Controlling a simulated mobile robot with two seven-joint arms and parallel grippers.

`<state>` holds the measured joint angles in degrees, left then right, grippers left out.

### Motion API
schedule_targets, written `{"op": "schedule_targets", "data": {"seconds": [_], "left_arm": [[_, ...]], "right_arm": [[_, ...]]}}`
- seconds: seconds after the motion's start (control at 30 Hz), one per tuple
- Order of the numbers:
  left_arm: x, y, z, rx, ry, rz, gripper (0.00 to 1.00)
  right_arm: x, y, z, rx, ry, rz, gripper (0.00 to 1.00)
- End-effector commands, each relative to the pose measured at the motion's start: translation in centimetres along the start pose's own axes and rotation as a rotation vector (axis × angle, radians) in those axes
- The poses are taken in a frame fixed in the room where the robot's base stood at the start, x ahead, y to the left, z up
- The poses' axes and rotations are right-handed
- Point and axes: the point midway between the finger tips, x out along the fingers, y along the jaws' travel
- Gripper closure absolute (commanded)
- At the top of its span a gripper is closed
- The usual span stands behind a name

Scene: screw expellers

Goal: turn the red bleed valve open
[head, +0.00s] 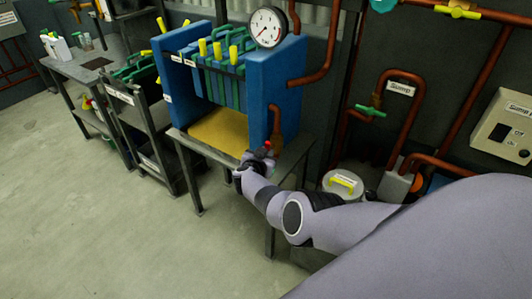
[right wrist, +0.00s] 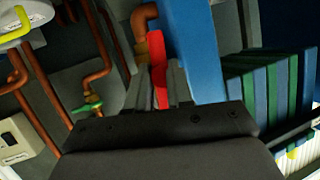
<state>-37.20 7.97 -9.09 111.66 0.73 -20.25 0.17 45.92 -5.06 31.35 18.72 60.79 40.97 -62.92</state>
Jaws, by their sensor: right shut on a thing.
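The red bleed valve handle (right wrist: 157,62) stands between the two fingers of my right gripper (right wrist: 161,82) in the right wrist view. The fingers are shut on it, and the handle sticks out beyond their tips. In the head view my right gripper (head: 258,160) is at the lower right corner of the blue press (head: 259,98), with a small red spot of the valve (head: 267,146) showing. The copper pipe (head: 276,122) comes down just above it. The valve body is mostly hidden by the gripper. My left gripper is in neither view.
A pressure gauge (head: 268,27) sits atop the press, and a yellowish tray (head: 224,135) lies under its green plates. A lidded white bucket (head: 343,184) and copper pipes (head: 407,110) are to the right. A grey cart (head: 137,115) stands left. The floor in front is clear.

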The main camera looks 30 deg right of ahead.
Motion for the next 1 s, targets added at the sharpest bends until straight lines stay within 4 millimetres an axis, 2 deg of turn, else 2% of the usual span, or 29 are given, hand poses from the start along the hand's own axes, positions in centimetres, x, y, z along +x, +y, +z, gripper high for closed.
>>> {"op": "schedule_targets", "data": {"seconds": [0.03,0.5,1.0], "left_arm": [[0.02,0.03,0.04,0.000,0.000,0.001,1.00],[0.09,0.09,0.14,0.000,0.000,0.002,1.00],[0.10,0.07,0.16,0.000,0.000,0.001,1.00]], "right_arm": [[-0.04,-0.48,-0.34,-0.018,0.000,-0.005,1.00],[0.01,-0.55,-0.45,-0.111,-0.023,0.032,1.00],[0.02,-0.59,-0.53,-0.132,-0.029,0.041,1.00]]}}
